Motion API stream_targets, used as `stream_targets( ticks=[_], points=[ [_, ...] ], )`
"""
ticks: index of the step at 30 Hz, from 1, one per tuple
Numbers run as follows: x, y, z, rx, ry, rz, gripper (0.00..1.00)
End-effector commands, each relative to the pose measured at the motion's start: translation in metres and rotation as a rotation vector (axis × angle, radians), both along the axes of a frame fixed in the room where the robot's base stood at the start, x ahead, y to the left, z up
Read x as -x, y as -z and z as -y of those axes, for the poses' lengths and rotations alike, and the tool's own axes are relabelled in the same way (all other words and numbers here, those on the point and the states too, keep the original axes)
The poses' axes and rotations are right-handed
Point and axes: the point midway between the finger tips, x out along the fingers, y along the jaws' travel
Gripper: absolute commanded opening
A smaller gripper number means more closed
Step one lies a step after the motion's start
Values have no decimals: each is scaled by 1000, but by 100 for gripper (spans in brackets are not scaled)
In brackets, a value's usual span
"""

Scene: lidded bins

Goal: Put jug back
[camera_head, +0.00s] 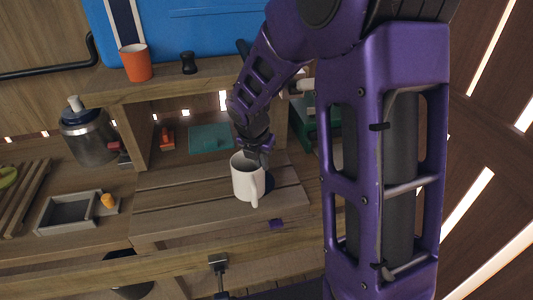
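A white jug (246,182), open at the top, is at the front of the slatted wooden worktop (190,207). Its handle points toward the camera. My gripper (257,158) comes down from above at the jug's back right rim. The fingers are small, dark and partly hidden by the jug, so I cannot tell if they grip the rim or whether the jug is lifted off the boards. A dark round patch (270,184) shows just right of the jug.
A grey lidded canister (88,137) and a grey tray (70,213) stand at left. An orange cup (136,63) and black object (188,63) are on the upper shelf (205,82). A teal item (210,138) lies under it. The worktop left of the jug is clear.

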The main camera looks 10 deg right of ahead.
Motion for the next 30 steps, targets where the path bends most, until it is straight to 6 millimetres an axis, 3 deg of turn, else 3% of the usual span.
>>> stream_targets(
  ticks=[7,12,15,26,30],
  points=[
    [-15,0,11,-1,2,0,0],
    [-39,-1,28,-1,4,1,0],
    [-38,15,26,-1,0,-2,0],
    [-37,18,26,-1,1,1,0],
    [-37,18,26,0,0,0,26]
  ],
)
